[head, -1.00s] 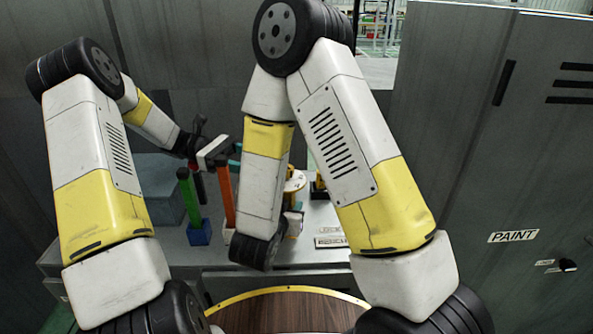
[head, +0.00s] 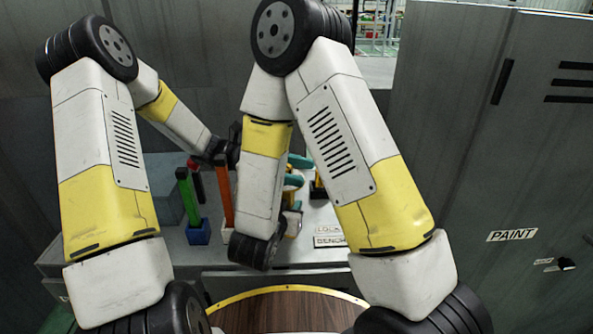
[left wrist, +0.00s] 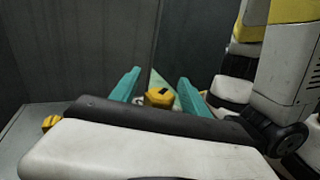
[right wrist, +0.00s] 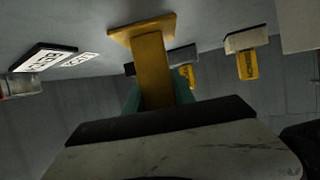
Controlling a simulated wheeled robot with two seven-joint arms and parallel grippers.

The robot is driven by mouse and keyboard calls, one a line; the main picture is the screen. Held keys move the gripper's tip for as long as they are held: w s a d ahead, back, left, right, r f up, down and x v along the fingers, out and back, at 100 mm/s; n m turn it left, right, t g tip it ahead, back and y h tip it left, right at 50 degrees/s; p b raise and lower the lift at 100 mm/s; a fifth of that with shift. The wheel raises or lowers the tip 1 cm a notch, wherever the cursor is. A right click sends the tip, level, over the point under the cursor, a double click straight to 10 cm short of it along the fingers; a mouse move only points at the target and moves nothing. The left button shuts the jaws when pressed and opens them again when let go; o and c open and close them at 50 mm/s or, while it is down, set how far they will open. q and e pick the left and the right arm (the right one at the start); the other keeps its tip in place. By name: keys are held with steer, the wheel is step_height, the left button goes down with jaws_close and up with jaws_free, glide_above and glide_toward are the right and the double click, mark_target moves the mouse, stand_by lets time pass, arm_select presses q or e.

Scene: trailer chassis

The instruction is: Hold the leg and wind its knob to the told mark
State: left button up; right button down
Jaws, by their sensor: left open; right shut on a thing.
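The leg (right wrist: 152,62) is a yellow post with a square plate, seen in the right wrist view. My right gripper (right wrist: 156,95) is shut on it; in the head view that hand is mostly hidden behind my arm. A yellow knob-like piece (left wrist: 158,97) with a dark slot on top shows in the left wrist view. My left gripper (left wrist: 157,84) is open, with its teal fingers on either side of that piece; I cannot tell whether they touch it. In the head view the left fingers (head: 296,170) stick out past my arm, over the bench. The told mark cannot be made out.
The grey bench (head: 210,258) holds a green post (head: 188,192) on a blue base, an orange post (head: 226,190) and label plates (head: 329,229). A grey box (head: 163,190) sits at the left. A cabinet marked PAINT (head: 480,150) stands at right. A round wooden surface (head: 285,312) lies in front.

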arm_select(q)
jaws_close()
steer(key=shift+w+n+t+h, duration=0.1)
steer(key=shift+n+t+h, duration=0.25)
steer(key=shift+t, duration=0.25)
jaws_free()
steer(key=v, duration=1.2)
steer(key=shift+r, duration=0.1)
arm_select(e)
steer(key=c, duration=0.8)
jaws_free()
